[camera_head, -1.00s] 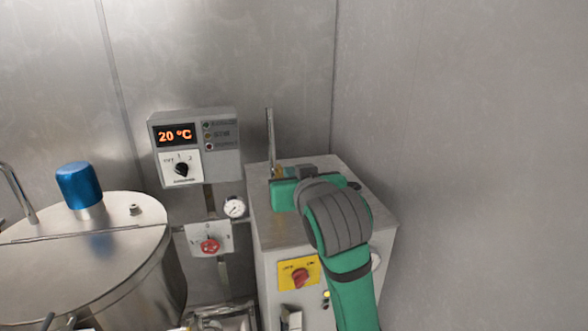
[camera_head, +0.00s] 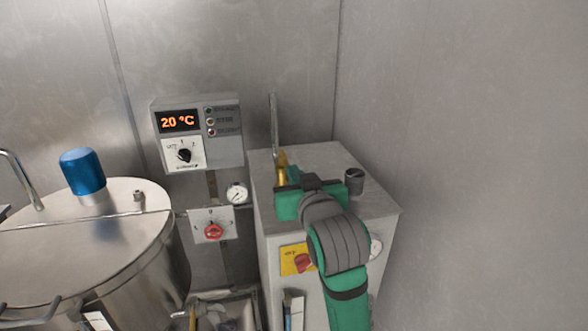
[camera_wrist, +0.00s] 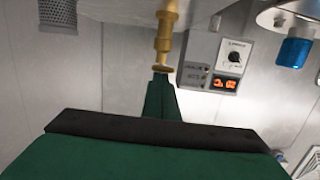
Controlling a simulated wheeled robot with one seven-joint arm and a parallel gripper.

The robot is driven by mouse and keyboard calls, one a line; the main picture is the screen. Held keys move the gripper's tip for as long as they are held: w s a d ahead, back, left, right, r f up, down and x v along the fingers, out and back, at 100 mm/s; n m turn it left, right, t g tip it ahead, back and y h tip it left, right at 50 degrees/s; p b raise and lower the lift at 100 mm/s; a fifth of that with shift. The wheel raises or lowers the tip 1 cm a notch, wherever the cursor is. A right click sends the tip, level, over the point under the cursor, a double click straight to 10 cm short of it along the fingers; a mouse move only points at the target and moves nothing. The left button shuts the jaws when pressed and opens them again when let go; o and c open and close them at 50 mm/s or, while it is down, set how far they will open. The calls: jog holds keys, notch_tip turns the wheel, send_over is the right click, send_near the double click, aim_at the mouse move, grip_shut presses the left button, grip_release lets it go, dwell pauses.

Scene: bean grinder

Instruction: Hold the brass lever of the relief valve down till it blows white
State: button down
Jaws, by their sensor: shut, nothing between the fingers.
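The brass relief valve (camera_head: 282,168) stands on top of the metal cabinet at its back left, below a thin upright pipe. In the wrist view, which looks upside down, the brass fitting (camera_wrist: 165,38) ends in a small round brass part just off my fingertips. I cannot make out which part is the lever. My gripper (camera_head: 291,176) is shut and empty, just right of the valve. In the wrist view its green fingers (camera_wrist: 159,82) are together and point at the brass; whether they touch it I cannot tell. No white jet shows.
The cabinet (camera_head: 270,215) carries a dark-topped cylinder (camera_head: 354,180) right of my gripper. A control box (camera_head: 227,155) reading 20 °C hangs on the wall at the left. A lidded steel vessel (camera_head: 70,250) fills the lower left. A bare wall closes the right side.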

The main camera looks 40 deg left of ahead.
jog(key=shift+s+d+f, duration=0.1)
jog(key=shift+s+f, duration=0.05)
jog(key=shift+f, duration=0.8)
dwell(2.3)
jog(key=r+v, duration=0.2)
jog(key=v, duration=0.9)
jog(key=shift+s, duration=0.1)
dwell(0.5)
